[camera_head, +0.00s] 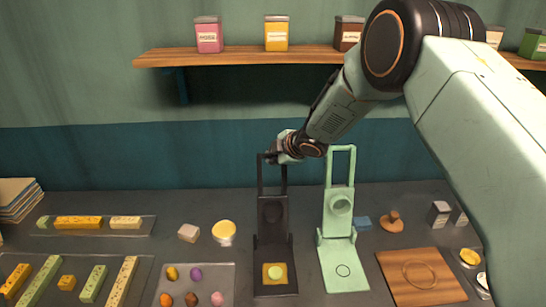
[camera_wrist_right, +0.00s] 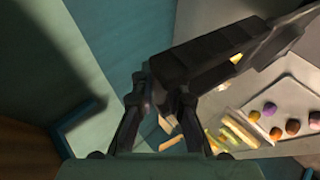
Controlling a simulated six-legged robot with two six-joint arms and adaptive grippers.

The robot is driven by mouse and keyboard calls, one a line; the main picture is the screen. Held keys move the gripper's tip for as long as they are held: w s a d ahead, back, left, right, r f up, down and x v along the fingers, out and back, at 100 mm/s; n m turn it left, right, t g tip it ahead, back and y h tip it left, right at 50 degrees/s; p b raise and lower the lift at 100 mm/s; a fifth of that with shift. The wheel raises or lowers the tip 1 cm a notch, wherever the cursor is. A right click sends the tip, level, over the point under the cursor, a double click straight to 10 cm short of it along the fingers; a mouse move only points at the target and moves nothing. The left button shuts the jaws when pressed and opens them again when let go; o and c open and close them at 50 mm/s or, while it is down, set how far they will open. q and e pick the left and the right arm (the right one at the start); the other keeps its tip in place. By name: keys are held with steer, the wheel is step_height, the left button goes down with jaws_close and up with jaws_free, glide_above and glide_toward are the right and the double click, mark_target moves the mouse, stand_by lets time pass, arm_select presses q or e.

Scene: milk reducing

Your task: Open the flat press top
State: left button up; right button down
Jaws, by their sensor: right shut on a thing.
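The black flat press (camera_head: 273,240) stands on the table at the centre of the head view. Its top (camera_head: 273,212) is swung up and stands about upright above the base. A yellow square with a pale green round piece (camera_head: 276,273) lies on the base. My right gripper (camera_head: 274,155) is shut on the upper end of the black top's handle. In the right wrist view the dark top (camera_wrist_right: 215,60) sits between the fingers (camera_wrist_right: 160,98). My left gripper is not in view.
A mint green press (camera_head: 341,225), also open, stands close to the right. A wooden board (camera_head: 420,292) lies farther right, and a tray of small coloured pieces (camera_head: 222,272) lies left. A shelf (camera_head: 235,57) with jars runs along the wall behind.

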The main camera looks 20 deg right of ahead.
steer(key=c, duration=1.4)
jaws_free()
steer(key=shift+s+a+r, duration=0.1)
steer(key=shift+s+r, duration=0.15)
steer(key=shift+r, duration=0.2)
steer(key=shift+c, duration=0.2)
steer(key=shift+o, duration=0.5)
steer(key=shift+f, duration=0.1)
steer(key=shift+w+f, duration=0.2)
steer(key=shift+f, duration=0.05)
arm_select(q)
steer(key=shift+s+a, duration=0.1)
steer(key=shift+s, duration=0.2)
arm_select(e)
steer(key=v, duration=1.2)
steer(key=shift+s+r, duration=0.2)
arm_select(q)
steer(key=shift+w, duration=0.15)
arm_select(e)
steer(key=shift+w+f, duration=0.15)
steer(key=shift+w, duration=0.05)
